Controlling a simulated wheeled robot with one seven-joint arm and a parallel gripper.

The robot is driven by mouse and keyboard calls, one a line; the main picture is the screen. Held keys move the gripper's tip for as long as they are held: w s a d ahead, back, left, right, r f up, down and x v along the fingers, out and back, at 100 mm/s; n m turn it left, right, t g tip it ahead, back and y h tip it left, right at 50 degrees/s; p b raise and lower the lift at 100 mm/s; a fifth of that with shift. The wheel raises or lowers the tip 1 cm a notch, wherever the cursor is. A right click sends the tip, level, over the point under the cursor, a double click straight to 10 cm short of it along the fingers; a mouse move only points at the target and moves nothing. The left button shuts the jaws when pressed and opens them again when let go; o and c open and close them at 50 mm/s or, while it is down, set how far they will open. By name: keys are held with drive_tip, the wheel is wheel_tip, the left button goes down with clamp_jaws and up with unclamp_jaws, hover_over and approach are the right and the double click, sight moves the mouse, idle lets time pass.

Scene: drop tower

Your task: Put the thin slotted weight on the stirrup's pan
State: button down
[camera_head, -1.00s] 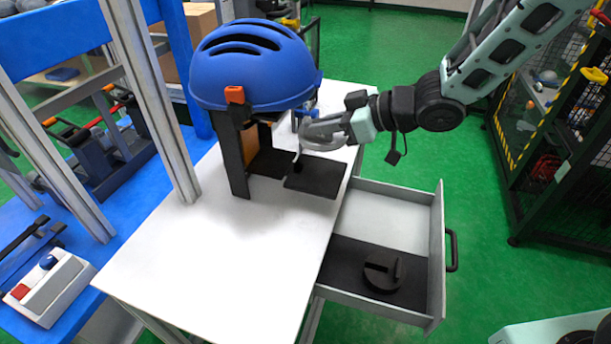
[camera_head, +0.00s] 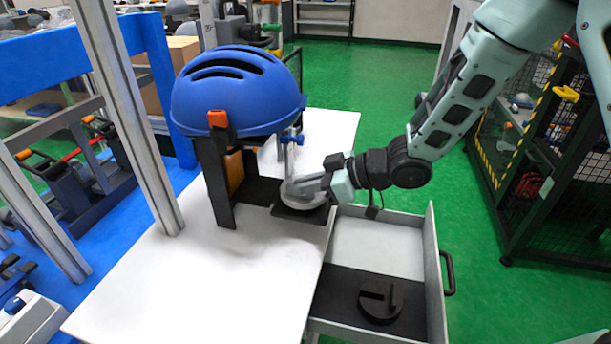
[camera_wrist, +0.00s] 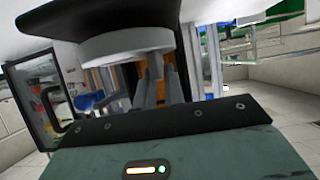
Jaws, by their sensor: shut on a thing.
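The thin slotted weight, a pale grey disc (camera_head: 303,197), is held in my gripper (camera_head: 316,184), which is shut on it. The disc lies low over the stirrup's black pan (camera_head: 299,213), whose dark front edge shows below it. I cannot tell whether disc and pan touch. The stirrup's upright rod with a blue clamp (camera_head: 291,139) rises behind the disc, beside the blue helmet (camera_head: 238,90). In the wrist view the pale disc (camera_wrist: 125,43) shows at the top, with a dark plate close around it.
An open drawer (camera_head: 434,275) at the right holds a dark slotted weight (camera_head: 380,301). The white tabletop (camera_head: 215,270) is clear in front. A dark post (camera_head: 213,180) stands under the helmet, left of the pan. A metal upright (camera_head: 135,120) stands further left.

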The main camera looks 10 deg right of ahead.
drive_tip(key=shift+f, duration=0.45)
drive_tip(key=shift+f, duration=0.1)
drive_tip(key=c, duration=1.5)
unclamp_jaws()
drive_tip(key=shift+f, duration=0.1)
